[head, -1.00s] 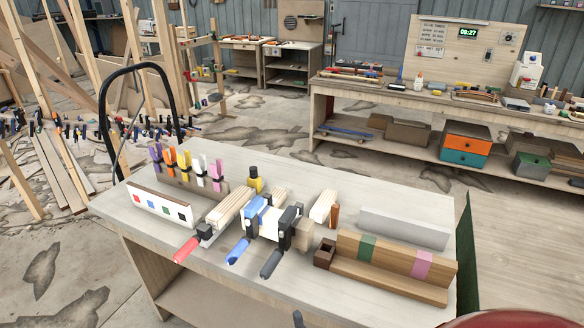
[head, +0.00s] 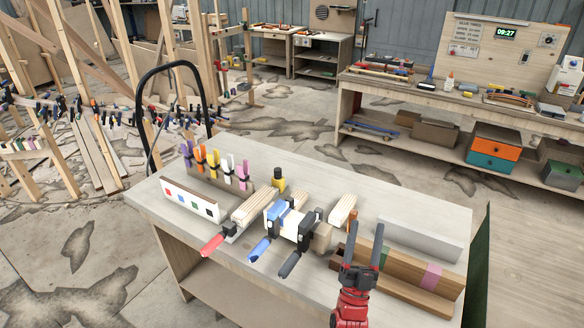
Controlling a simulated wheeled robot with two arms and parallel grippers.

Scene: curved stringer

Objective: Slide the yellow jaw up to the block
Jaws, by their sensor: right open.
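The yellow jaw (head: 279,185), with a black top, stands upright on the workbench behind the clamped wood strips (head: 256,205). A pale wood block (head: 343,208) lies to its right, with a gap between them. Another small wood block (head: 321,238) sits by the black clamp (head: 304,232). I cannot tell which block belongs to the yellow jaw. My right gripper (head: 364,246) is open and empty at the front right of the bench, over the brown stepped wood piece, well apart from the yellow jaw. My left gripper is not in view.
Clamps with red (head: 212,244), blue (head: 259,249) and black (head: 289,265) handles stick out at the bench front. Colored spring clamps (head: 214,163) stand at the back left. A grey bar (head: 419,239) and the brown wood piece (head: 405,287) lie on the right.

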